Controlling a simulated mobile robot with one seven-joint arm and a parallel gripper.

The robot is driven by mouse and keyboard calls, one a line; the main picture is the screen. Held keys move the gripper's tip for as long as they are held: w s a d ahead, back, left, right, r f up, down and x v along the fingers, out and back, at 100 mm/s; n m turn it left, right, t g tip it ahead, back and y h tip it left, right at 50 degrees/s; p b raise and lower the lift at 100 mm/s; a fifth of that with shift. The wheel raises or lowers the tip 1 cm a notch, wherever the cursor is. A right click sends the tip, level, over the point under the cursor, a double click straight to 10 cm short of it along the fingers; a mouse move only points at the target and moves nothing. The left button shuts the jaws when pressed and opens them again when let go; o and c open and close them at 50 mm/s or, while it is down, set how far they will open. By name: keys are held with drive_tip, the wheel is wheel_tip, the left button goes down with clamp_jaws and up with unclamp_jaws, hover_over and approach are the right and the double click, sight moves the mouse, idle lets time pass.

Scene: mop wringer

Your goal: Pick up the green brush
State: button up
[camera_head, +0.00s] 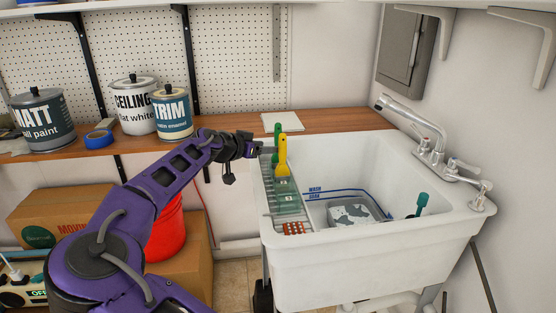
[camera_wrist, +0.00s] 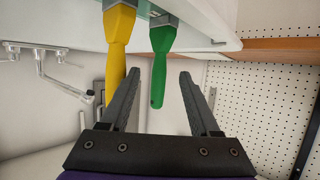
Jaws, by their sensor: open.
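The green brush (camera_head: 278,131) stands at the far end of the rack on the sink's left rim, mostly hidden behind a yellow-handled tool (camera_head: 282,156). In the wrist view the green handle (camera_wrist: 158,85) lies between the two open fingers, apparently touching neither. The yellow handle (camera_wrist: 117,35) is just left of it, close to the left finger. My gripper (camera_wrist: 160,73) is open and empty; in the head view my gripper (camera_head: 262,149) is at the left of both handles. The green brush's lower part is hidden in the head view.
The white sink (camera_head: 370,247) holds a grey tub (camera_head: 345,211) and a teal-handled item (camera_head: 421,201). A wire rack (camera_head: 271,195) runs along its left rim. Paint cans (camera_head: 132,107) stand on the wooden shelf. A red bucket (camera_head: 165,232) is below my arm.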

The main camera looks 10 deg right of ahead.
drive_tip(key=shift+x, duration=3.6)
drive_tip(key=shift+r, duration=0.1)
clamp_jaws()
